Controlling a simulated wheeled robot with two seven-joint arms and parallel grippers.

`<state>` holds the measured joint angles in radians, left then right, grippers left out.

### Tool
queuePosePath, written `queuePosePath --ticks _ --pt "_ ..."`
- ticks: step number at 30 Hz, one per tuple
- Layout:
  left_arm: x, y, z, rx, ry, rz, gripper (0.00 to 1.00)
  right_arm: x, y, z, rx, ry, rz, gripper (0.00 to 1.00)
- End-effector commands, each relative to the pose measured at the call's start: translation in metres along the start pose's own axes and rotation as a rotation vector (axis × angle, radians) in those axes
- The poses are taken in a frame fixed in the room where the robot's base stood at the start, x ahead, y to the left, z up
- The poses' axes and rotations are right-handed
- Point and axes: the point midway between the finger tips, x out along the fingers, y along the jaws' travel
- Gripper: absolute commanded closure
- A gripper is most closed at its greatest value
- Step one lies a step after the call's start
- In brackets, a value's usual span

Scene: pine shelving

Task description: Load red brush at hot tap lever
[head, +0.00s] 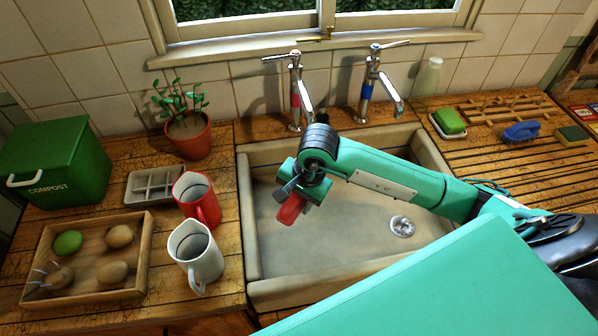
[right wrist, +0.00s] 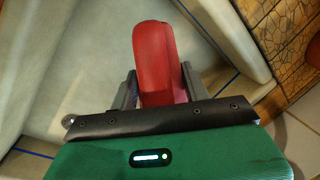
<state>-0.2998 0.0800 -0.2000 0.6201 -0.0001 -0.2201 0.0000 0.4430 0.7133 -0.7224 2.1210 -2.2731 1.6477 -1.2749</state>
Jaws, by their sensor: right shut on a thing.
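My right gripper (head: 297,190) is shut on the red brush (head: 291,210) and holds it above the left part of the sink basin. In the right wrist view the red brush (right wrist: 154,55) stands out beyond the two grey fingers; its bristles cannot be made out. The hot tap (head: 295,95), with a red band, stands behind the sink at the left. Its lever (head: 280,57) sticks out to the left at the top. The gripper and brush are apart from the tap, nearer to me. My left gripper is not in view.
The cold tap (head: 370,88) with a blue band stands right of the hot tap. A red mug (head: 203,207) and a white jug (head: 196,253) stand on the counter close to the basin's left rim (head: 246,215). A potted plant (head: 188,137) stands behind them.

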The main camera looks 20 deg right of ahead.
Motion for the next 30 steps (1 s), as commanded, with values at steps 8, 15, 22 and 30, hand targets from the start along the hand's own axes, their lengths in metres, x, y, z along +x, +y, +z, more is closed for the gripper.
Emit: queuePosePath --ticks 8,15,22,30 --pt "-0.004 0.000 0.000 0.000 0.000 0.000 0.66 -0.011 0.002 0.011 -0.002 0.001 -0.001 0.82" --pt "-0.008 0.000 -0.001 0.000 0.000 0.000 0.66 -0.026 0.006 0.030 -0.002 0.001 -0.001 0.82" --pt "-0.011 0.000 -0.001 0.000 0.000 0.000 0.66 -0.038 0.010 0.045 -0.001 0.000 -0.001 0.82" --pt "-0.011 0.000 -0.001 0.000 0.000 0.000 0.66 -0.040 0.011 0.049 0.000 0.000 0.000 0.82"
